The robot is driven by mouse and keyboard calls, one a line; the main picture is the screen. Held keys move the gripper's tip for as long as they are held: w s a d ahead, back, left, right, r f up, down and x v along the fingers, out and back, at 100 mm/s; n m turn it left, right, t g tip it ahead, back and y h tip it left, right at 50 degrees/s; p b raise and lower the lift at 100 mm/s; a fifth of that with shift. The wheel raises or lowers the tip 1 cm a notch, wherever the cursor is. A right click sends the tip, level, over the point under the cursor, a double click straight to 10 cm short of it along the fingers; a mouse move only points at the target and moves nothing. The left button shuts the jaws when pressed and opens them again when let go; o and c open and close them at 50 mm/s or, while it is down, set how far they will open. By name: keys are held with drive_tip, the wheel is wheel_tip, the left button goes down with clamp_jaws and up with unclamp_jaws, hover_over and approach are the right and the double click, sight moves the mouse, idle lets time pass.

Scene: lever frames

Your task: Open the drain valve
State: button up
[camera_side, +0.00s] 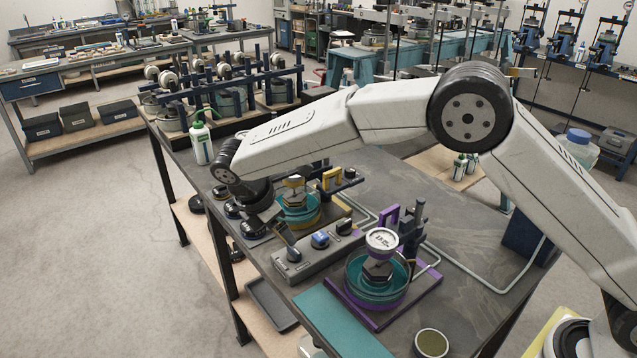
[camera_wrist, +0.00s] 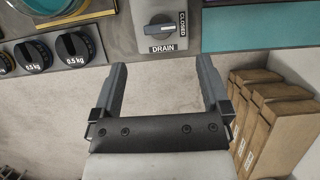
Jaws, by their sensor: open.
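The drain valve is a grey rotary knob (camera_wrist: 162,32) in the wrist view, on a light plate labelled DRAIN below it and CLOSED at its right. Its handle lies roughly crosswise, towards the CLOSED label. In the side view it sits at the front end of a grey control panel (camera_side: 309,264). My gripper (camera_wrist: 162,66) is open and empty, its two fingers spread wide below the knob in the wrist view, apart from it.
A blue knob (camera_side: 320,240) and a black knob (camera_side: 345,227) share the panel. Black 0.5 kg weights (camera_wrist: 73,46) stand left of the valve. A purple-framed cell (camera_side: 376,276) and a teal mat (camera_side: 330,322) lie to the right. Cardboard boxes (camera_wrist: 270,115) sit below.

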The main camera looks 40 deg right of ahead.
sight(294, 249)
drive_tip(key=shift+f, duration=0.1)
drive_tip(key=shift+x, duration=3.75)
drive_tip(key=shift+d, duration=0.1)
drive_tip(key=c, duration=1.3)
